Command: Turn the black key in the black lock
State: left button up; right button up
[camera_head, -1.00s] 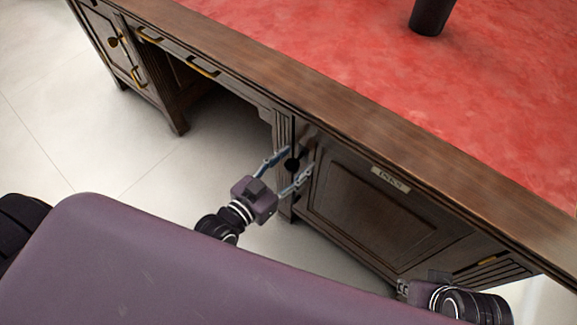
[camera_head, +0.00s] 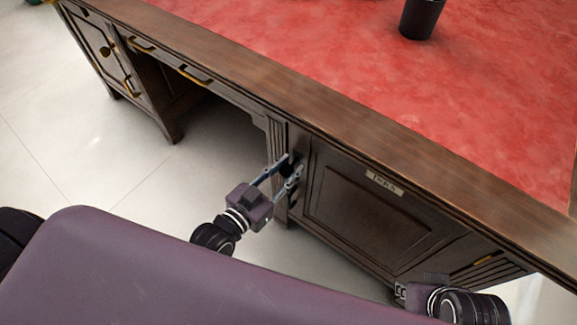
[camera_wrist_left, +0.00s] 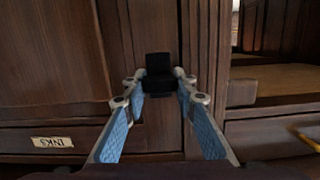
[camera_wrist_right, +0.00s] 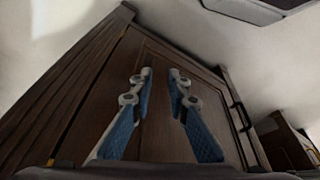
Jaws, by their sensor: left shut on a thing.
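The black key (camera_wrist_left: 159,66) shows as a dark block on the cabinet's front in the left wrist view. In the head view it is a small dark shape (camera_head: 287,171) near the cabinet door's left edge. I cannot tell the black lock apart from the key. My left gripper (camera_head: 291,166) is shut on the key, with one fingertip on each side; its fingers also show in the left wrist view (camera_wrist_left: 158,82). My right gripper (camera_wrist_right: 160,73) is open and empty, its fingers apart in front of a wooden panel.
The wooden desk has a red leather top (camera_head: 330,45) with a dark cup (camera_head: 421,18) on it. A cabinet door (camera_head: 375,215) with an "INKS" label (camera_head: 384,183) is right of the key. An open knee space (camera_head: 215,125) lies to the left.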

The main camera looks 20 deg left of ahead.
pick_arm(q)
jog(key=shift+m+p, duration=0.3)
jog(key=shift+m, duration=0.1)
jog(key=shift+m+y+p, duration=0.3)
jog(key=shift+m+p, duration=0.1)
jog(key=shift+m, duration=0.4)
pick_arm(e)
jog(key=x, duration=0.4)
jog(key=shift+a+f, duration=0.15)
jog(key=shift+f, duration=0.1)
